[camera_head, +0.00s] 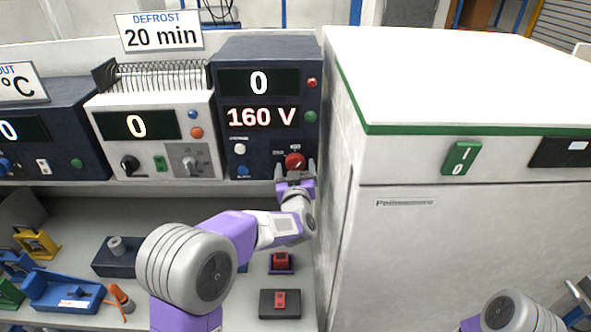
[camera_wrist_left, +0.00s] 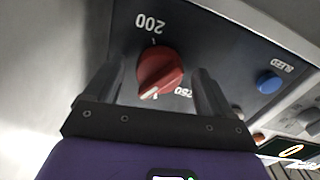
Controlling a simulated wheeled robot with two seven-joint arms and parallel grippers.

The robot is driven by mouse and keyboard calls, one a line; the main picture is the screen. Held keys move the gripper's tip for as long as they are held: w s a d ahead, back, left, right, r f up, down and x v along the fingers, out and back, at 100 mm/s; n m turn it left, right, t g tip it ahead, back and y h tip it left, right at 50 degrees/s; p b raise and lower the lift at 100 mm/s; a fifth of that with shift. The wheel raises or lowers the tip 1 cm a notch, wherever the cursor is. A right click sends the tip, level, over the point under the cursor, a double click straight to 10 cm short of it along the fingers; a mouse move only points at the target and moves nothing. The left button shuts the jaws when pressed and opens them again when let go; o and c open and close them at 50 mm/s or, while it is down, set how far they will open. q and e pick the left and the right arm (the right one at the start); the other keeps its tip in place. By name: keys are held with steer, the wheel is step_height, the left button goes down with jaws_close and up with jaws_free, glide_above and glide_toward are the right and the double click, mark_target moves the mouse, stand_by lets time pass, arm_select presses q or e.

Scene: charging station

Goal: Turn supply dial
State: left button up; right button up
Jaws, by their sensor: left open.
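The red supply dial (camera_head: 295,161) is at the lower right of the dark blue power supply's front (camera_head: 268,142). The supply's displays read 0 and 160 V. My left gripper (camera_head: 295,171) is in front of the dial, its fingers pointing at the panel. In the left wrist view the red dial (camera_wrist_left: 160,70) shows between the two spread fingers (camera_wrist_left: 158,90), with visible space at its sides. Its white mark points down in that picture, near an upside-down 250 label; a 200 label is on the opposite side. At the lower right, a grey part (camera_head: 580,295) may be my right gripper, cut off by the edge.
A white cabinet (camera_head: 450,255) with a green switch (camera_head: 461,158) stands close to the right of the supply. A white unit (camera_head: 150,130) stands to its left. A blue button (camera_wrist_left: 269,81) is near the dial. Several small devices lie on the lower shelf.

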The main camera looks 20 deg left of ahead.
arm_select(q)
steer(key=c, duration=1.1)
steer(key=shift+o, duration=0.2)
steer(key=m+p, duration=0.2)
steer(key=m, duration=0.1)
steer(key=shift+r, duration=0.1)
steer(key=shift+a+m+p, duration=0.1)
steer(key=shift+m+p, duration=0.7)
steer(key=shift+m, duration=0.5)
steer(key=o, duration=1.1)
steer(key=shift+c, duration=0.2)
